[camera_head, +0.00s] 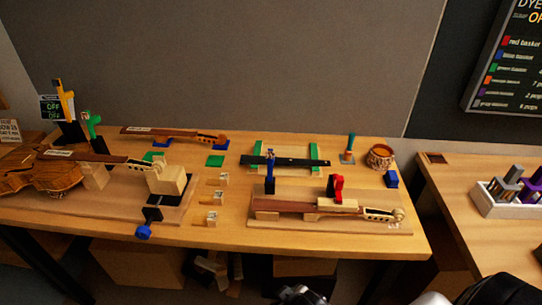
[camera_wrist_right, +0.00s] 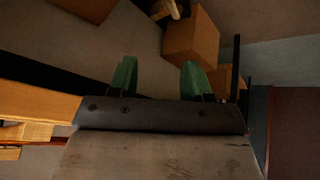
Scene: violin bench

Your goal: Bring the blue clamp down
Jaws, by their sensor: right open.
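A small upright blue clamp (camera_head: 270,182) stands at the left end of the violin neck (camera_head: 310,206) on the front work board (camera_head: 330,226). A red clamp (camera_head: 335,187) stands over the same neck, to its right. A separate black clamp with a blue knob (camera_head: 143,232) hangs at the bench's front edge, further left. In the right wrist view my right gripper (camera_wrist_right: 158,79) shows two green fingers, apart and empty, above the floor and off the bench. The blue clamp is not in that view. My left gripper cannot be made out.
A dark bar on green supports (camera_head: 285,161) lies behind the blue clamp. Small wooden blocks (camera_head: 212,219) stand to its left, a round bowl (camera_head: 380,157) and blue block (camera_head: 391,179) to its right. Boxes (camera_wrist_right: 192,38) sit on the floor below the bench.

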